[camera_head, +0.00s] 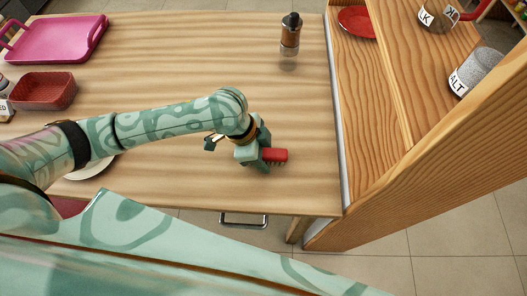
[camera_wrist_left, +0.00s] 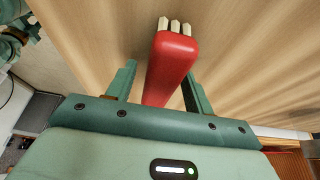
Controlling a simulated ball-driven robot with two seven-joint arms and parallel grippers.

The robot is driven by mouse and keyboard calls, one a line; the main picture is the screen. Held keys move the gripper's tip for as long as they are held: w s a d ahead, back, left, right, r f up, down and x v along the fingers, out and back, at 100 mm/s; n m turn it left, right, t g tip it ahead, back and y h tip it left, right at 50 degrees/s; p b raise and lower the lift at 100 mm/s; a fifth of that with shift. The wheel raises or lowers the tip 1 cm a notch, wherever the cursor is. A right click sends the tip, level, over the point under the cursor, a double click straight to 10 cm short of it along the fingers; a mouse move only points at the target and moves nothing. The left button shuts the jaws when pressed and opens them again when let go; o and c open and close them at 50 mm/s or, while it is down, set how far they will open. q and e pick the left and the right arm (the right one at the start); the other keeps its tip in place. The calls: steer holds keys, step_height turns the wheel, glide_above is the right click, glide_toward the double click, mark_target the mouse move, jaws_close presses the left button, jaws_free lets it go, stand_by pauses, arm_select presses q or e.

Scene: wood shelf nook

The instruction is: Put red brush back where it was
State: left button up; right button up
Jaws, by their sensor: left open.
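The red brush (camera_head: 277,155) is on the wooden table near its front right part, just right of my left gripper (camera_head: 264,158) in the head view. In the left wrist view the brush (camera_wrist_left: 172,62) shows as a red block with several pale bristle tufts at its far end. It lies between the two green fingers of my left gripper (camera_wrist_left: 158,90), which are open with a small gap on each side. The near end of the brush is hidden by the gripper body. My right gripper does not show.
A pepper grinder (camera_head: 290,38) stands at the table's back right. A pink tray (camera_head: 60,40) and a red basket (camera_head: 42,91) are at the left. A wooden shelf (camera_head: 385,80) with jars and a red plate (camera_head: 357,21) borders the right. A pale plate (camera_head: 92,170) is partly behind my arm.

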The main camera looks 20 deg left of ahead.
arm_select(q)
steer(key=p+v, duration=0.5)
steer(key=v, duration=0.6)
steer(key=shift+r, duration=0.15)
steer(key=shift+s+a+r, duration=0.1)
steer(key=shift+a+r, duration=0.1)
steer(key=shift+r, duration=0.2)
